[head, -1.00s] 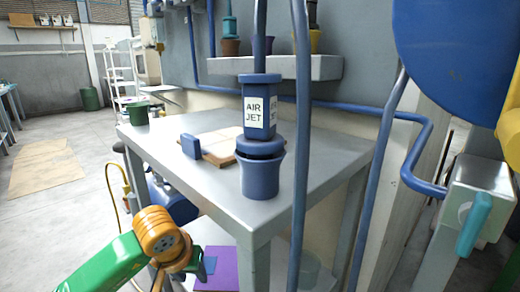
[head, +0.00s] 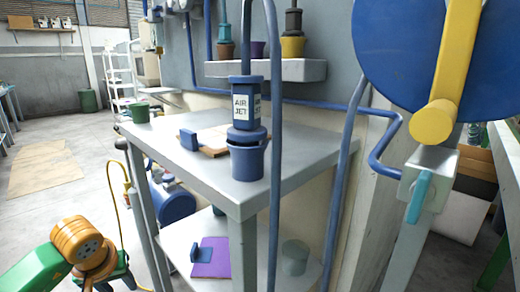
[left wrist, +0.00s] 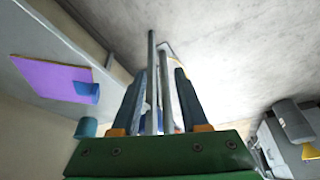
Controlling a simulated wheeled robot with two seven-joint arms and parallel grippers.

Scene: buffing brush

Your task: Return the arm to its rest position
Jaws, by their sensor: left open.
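My left arm, green with an orange wrist joint (head: 82,243), is at the bottom left of the head view, left of the grey table and apart from it. Its dark green gripper (head: 112,273) is partly hidden by the wrist. In the left wrist view the two fingers of my left gripper (left wrist: 160,78) stand apart, and I see nothing gripped. Grey bars show in the background between them. My right arm and gripper are not in view.
The grey table (head: 285,165) bears a blue air jet unit (head: 246,105), a board (head: 215,150) and a green pot (head: 140,112). A purple mat (head: 213,262) lies on its lower shelf. A blue disc (head: 395,60) stands right.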

